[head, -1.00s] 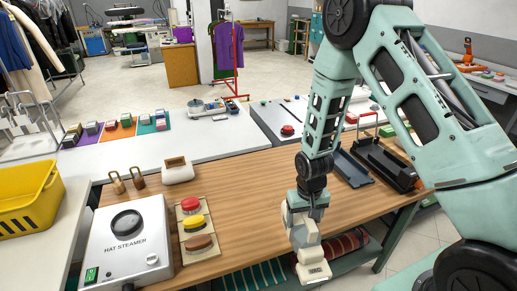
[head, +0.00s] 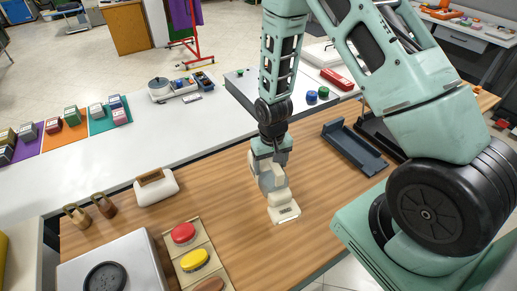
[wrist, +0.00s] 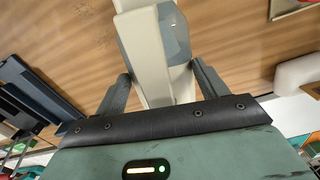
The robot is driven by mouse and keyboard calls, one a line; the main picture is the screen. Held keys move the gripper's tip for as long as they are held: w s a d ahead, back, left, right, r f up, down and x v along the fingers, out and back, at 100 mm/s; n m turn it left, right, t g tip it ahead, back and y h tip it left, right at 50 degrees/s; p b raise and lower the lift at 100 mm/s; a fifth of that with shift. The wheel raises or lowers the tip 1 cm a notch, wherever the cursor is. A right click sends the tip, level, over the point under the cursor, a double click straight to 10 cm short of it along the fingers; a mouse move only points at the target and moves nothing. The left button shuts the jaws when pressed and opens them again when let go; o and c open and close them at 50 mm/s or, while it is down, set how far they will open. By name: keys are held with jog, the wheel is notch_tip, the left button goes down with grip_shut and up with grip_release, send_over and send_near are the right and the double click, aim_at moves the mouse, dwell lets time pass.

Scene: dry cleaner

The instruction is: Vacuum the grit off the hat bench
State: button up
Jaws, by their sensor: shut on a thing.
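The hat bench (head: 215,205) has a striped wooden top. My gripper (head: 270,155) is shut on a cream and grey handheld vacuum (head: 272,182), nozzle down. The wide cream nozzle is at or just above the wood, right of the bench's middle; I cannot tell whether it touches. In the wrist view my gripper (wrist: 162,88) has a dark finger on each side of the vacuum (wrist: 148,45), with wood beyond.
A tray of red, yellow and brown brushes (head: 194,258) and a hat steamer (head: 115,262) stand at front left. A white block with wooden top (head: 156,187) and two wooden loop-topped pieces (head: 90,210) are behind. A blue tray (head: 354,147) lies right. Wood between is clear.

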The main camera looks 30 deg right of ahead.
jog(key=shift+w+f, duration=0.1)
jog(key=shift+w, duration=0.25)
jog(key=shift+f+b, duration=2.15)
jog(key=shift+f, duration=0.75)
jog(key=shift+f+b, duration=0.75)
jog(key=shift+f, duration=0.15)
jog(key=shift+d, duration=0.15)
jog(key=shift+d+r, duration=0.1)
jog(key=shift+d, duration=1.45)
jog(key=w+d, duration=0.2)
jog(key=d, duration=1.2)
jog(key=shift+a, duration=3.65)
grip_shut()
